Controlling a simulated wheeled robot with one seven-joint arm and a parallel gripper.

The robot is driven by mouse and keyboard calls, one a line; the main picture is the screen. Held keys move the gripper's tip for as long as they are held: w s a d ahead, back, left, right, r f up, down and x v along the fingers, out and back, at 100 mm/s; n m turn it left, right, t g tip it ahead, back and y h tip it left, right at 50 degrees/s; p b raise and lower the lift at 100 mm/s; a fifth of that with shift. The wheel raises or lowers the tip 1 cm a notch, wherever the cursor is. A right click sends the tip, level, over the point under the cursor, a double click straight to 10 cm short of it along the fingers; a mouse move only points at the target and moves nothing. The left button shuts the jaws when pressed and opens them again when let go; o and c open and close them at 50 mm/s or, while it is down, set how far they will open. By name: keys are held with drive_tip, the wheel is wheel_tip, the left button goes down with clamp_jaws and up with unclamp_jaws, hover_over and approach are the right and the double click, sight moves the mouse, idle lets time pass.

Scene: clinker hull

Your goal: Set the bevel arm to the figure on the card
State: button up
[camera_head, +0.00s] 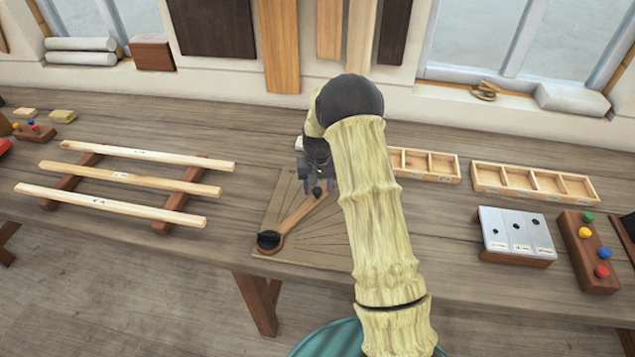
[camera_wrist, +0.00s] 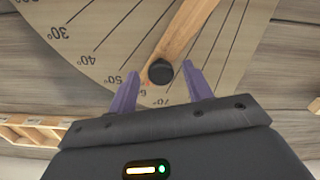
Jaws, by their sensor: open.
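The bevel arm (camera_head: 303,214) is a wooden strip on a fan-shaped degree board (camera_head: 325,248), with a dark pivot at its lower left and a black knob (camera_wrist: 160,72) near its outer end. In the wrist view the arm (camera_wrist: 185,30) lies close to the 60 mark, between 50 and 70, and partly covers that label. My gripper (camera_wrist: 160,90) is open, its purple fingers on either side of the knob with gaps showing. It also shows over the knob in the head view (camera_head: 317,184). I cannot make out which thing is the card; no figure on one is readable.
A rack of pale strips (camera_head: 130,180) lies left. Divided wooden trays (camera_head: 535,184) stand at the back right. A stand with light plates (camera_head: 517,234) bears small unreadable marks. A block with coloured buttons (camera_head: 588,250) is beside it. Bench between board and stand is partly hidden by my arm.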

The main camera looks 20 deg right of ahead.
wheel_tip(320, 180, up, 17)
drive_tip(key=b, duration=0.3)
drive_tip(key=shift+r, duration=0.2)
drive_tip(key=shift+s, duration=0.15)
drive_tip(key=s+a+f+n+t, duration=0.1)
drive_tip(key=s+f, duration=0.1)
drive_tip(key=s, duration=1.1)
drive_tip(key=s+a+f+n+t, duration=0.1)
drive_tip(key=s+f, duration=0.1)
drive_tip(key=s, duration=1.1)
drive_tip(key=shift+s+a+f+t, duration=0.25)
drive_tip(key=shift+s+a+t, duration=0.05)
drive_tip(key=shift+s+a, duration=0.1)
idle(0.7)
